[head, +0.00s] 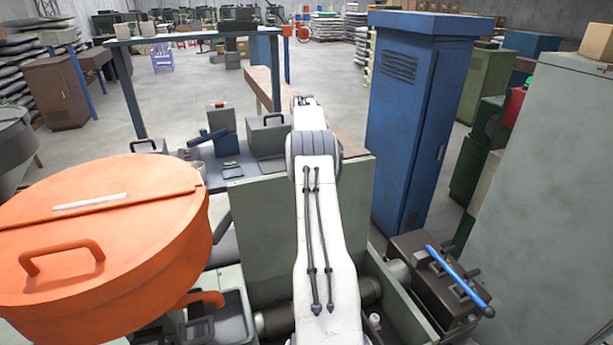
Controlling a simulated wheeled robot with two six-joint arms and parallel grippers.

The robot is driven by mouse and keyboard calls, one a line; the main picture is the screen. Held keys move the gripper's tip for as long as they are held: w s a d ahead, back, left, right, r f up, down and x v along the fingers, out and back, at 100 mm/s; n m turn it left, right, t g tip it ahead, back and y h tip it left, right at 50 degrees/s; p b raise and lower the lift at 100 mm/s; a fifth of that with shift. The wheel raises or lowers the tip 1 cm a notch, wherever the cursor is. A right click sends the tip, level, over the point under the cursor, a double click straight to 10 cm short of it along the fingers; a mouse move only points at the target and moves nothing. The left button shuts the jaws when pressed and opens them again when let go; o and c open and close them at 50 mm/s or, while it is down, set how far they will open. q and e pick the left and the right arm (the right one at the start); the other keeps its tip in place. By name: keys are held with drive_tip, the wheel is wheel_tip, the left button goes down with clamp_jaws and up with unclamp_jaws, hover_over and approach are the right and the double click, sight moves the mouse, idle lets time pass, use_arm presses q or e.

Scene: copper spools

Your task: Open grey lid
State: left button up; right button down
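A flat grey-green panel (258,215) stands upright behind my white arm, at the back of an open grey-green housing (397,300). It looks like a raised grey lid, but its hinge and any handle are hidden. Dark cylindrical parts show inside the housing. My white arm crosses the middle of the head view and covers the panel's centre. Its far end is small and partly hidden behind the joint, and no gripper fingers can be made out. I cannot tell whether it touches the panel. No other arm shows.
A large round orange lid (120,218) with a handle fills the left. A tall blue cabinet (412,120) stands right of the panel, with a grey cabinet (550,190) at the far right. A blue bar (458,275) lies at the lower right. A grey handled box (268,135) sits behind the panel.

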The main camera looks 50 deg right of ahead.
drive_tip(key=shift+w+a+f, duration=0.1)
drive_tip(key=shift+a+f, duration=0.05)
drive_tip(key=shift+f, duration=0.2)
drive_tip(key=c, duration=0.8)
unclamp_jaws()
drive_tip(key=shift+c, duration=0.2)
drive_tip(key=shift+w, duration=0.1)
drive_tip(key=shift+r, duration=0.1)
drive_tip(key=shift+r, duration=0.1)
drive_tip(key=shift+r, duration=0.1)
drive_tip(key=shift+r, duration=0.25)
wheel_tip(320, 180, up, 4)
drive_tip(key=shift+r, duration=0.25)
drive_tip(key=shift+s+r, duration=0.15)
drive_tip(key=shift+r, duration=0.45)
drive_tip(key=shift+s+r, duration=0.15)
drive_tip(key=shift+r, duration=0.4)
